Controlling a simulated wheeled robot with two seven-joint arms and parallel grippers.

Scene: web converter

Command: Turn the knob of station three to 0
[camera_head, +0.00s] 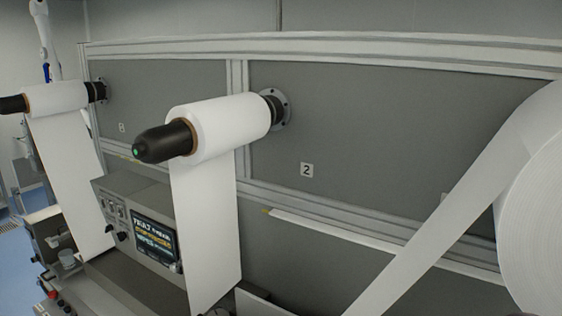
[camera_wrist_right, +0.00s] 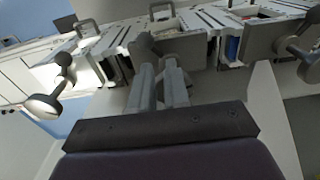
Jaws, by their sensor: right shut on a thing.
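In the wrist view, my right gripper (camera_wrist_right: 162,62) has its two fingers close together, shut on a dark grey, rounded, knob-like part (camera_wrist_right: 143,43). The fingers hide much of it, and I cannot tell its setting or station. In the head view, a station panel (camera_head: 108,192) carries a lit display (camera_head: 155,240) with yellow and white text and a small black knob (camera_head: 121,236) to its left. A label (camera_head: 122,127) on the left wall panel is too small to read surely. Neither gripper shows in the head view.
A white roll (camera_head: 228,127) on a black spindle projects above the panel, its web hanging down beside the display. Another roll (camera_head: 57,98) is further left, and a large roll (camera_head: 535,215) fills the right edge. A label "2" (camera_head: 307,170) marks the wall.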

